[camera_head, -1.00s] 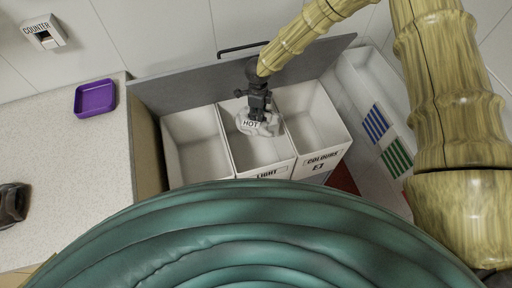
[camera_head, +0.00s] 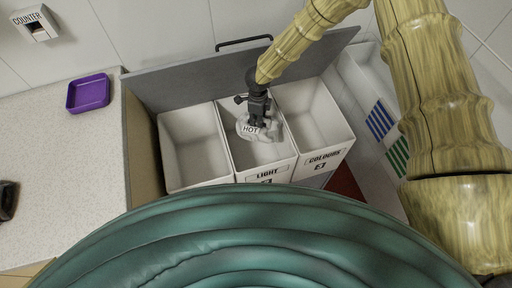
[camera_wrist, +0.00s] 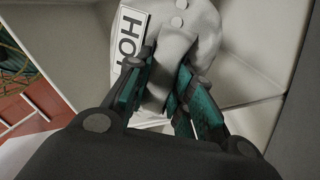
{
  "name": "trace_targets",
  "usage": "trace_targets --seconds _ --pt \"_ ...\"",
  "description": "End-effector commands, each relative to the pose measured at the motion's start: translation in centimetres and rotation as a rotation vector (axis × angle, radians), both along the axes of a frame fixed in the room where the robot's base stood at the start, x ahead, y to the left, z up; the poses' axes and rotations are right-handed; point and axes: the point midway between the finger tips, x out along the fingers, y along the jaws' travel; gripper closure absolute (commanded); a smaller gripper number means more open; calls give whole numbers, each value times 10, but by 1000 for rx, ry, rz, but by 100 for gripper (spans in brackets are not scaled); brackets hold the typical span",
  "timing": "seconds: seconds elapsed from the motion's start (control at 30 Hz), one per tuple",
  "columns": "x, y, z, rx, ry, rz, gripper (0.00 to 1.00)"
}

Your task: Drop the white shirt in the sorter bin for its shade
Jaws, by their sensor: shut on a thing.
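The white shirt (camera_head: 268,132) is a crumpled bundle with a tag reading HOT. My gripper (camera_head: 258,118) is shut on it and holds it over the middle bin, labelled LIGHT (camera_head: 267,173). In the wrist view the shirt (camera_wrist: 185,45) hangs between the teal fingers of my gripper (camera_wrist: 160,85), with the HOT tag at its left. The shirt shows in the mouth of the bin; I cannot tell how deep it is or whether it touches the walls. The right bin is labelled COLOURS (camera_head: 322,162). The left bin (camera_head: 196,180) is empty, its label hidden.
A grey panel with a black handle (camera_head: 244,41) stands behind the bins. A counter (camera_head: 70,150) with a purple tray (camera_head: 88,93) is at the left. A white tray with blue and green stripes (camera_head: 385,125) is at the right. A COUNTER switch (camera_head: 38,25) is on the wall.

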Motion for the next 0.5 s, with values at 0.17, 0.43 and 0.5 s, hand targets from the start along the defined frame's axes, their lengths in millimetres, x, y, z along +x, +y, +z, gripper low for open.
trace_targets --seconds 0.17,0.43,0.5 --pt "0 0 1 0 0 0 72" --pt "0 0 1 0 0 1 52" --pt "0 0 1 0 0 1 52"
